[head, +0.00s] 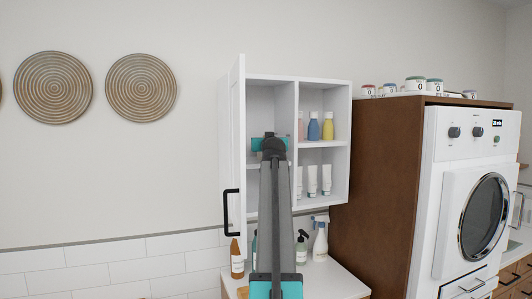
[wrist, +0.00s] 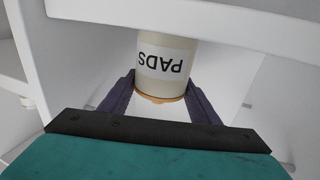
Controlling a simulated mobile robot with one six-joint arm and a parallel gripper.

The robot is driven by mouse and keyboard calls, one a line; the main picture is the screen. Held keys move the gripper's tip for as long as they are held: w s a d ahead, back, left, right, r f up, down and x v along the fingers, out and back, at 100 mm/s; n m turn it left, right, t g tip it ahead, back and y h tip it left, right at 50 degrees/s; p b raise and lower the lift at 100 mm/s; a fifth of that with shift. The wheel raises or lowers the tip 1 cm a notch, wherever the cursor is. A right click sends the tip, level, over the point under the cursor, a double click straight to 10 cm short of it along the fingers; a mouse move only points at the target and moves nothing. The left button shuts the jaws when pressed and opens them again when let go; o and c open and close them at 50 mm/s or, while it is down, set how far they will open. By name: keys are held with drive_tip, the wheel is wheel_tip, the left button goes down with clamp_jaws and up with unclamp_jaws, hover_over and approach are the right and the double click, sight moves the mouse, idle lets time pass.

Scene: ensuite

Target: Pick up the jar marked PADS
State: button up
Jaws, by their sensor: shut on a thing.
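The jar marked PADS (wrist: 163,75) is cream with a white label and a tan end. It shows in the wrist view, its lettering upside down there, below a white shelf edge. My gripper (wrist: 162,108) is shut on the jar, with one dark finger on each side of it. In the head view my gripper (head: 268,144) is inside the left part of the open white wall cabinet (head: 300,80). The jar is hidden behind my arm there. I cannot tell whether the jar touches the shelf.
The cabinet door (head: 237,150) stands open at the left. Bottles (head: 313,128) and white tubes (head: 312,180) fill the right shelves. Spray bottles (head: 320,238) stand on the counter below. A brown cabinet (head: 385,170) and a washer (head: 470,200) are to the right.

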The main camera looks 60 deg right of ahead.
drive_tip(key=shift+r, duration=0.1)
drive_tip(key=shift+r+b, duration=0.7)
drive_tip(key=shift+r, duration=0.95)
drive_tip(key=r+b+v, duration=0.1)
drive_tip(key=b+v, duration=0.2)
drive_tip(key=v, duration=1.3)
drive_tip(key=shift+r, duration=0.35)
